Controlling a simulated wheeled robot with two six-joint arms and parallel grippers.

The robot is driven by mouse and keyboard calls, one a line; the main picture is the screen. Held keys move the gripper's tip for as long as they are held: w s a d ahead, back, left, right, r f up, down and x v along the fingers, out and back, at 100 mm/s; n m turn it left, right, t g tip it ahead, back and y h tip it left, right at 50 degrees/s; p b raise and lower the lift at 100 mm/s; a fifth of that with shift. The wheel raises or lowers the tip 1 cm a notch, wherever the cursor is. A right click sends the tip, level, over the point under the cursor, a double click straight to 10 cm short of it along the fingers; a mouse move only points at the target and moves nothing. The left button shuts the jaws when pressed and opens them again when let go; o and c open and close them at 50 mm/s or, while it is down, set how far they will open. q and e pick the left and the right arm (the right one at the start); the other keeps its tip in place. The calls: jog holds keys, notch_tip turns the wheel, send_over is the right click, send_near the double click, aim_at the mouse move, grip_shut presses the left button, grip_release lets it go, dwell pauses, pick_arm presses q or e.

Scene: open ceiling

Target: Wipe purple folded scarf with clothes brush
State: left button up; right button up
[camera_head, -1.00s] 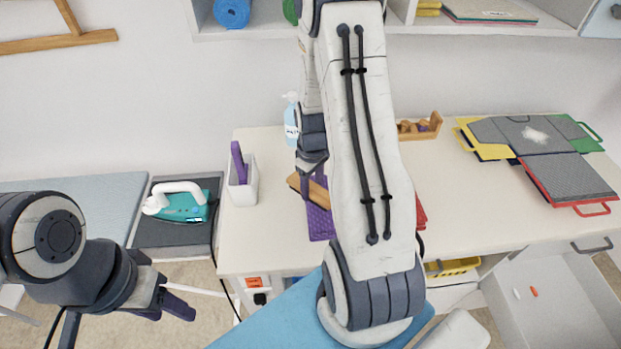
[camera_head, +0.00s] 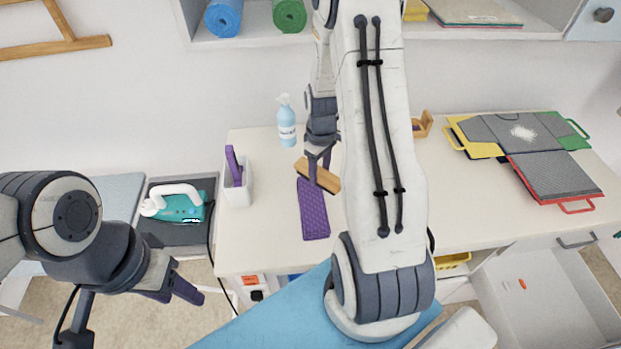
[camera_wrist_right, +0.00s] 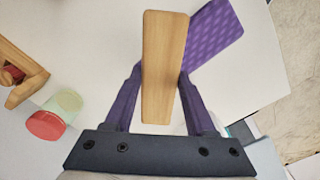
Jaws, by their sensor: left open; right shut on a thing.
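The purple folded scarf (camera_head: 313,212) lies flat on the white table, with a patterned surface. It also shows in the right wrist view (camera_wrist_right: 216,38), partly behind the brush. My right gripper (camera_head: 318,172) is shut on the wooden clothes brush (camera_head: 304,167) at the scarf's far end. In the right wrist view the brush (camera_wrist_right: 163,65) sits between the purple fingers, its wooden back facing the camera. Its bristles are hidden, so I cannot tell whether they touch the scarf. My left gripper (camera_head: 178,292) is open and empty, low at the left, away from the table.
A blue spray bottle (camera_head: 286,122) and a white holder (camera_head: 238,188) stand left of the scarf. A teal iron (camera_head: 180,205) rests on the board at left. A folding board (camera_head: 530,140) lies at right. My right arm hides the table's middle.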

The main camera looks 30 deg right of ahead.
notch_tip(320, 180, up, 2)
jog(key=shift+w+a+r+p, duration=0.1)
jog(key=shift+a+p, duration=0.05)
jog(key=shift+p, duration=0.45)
jog(key=shift+r+p, duration=0.8)
jog(key=shift+r, duration=0.2)
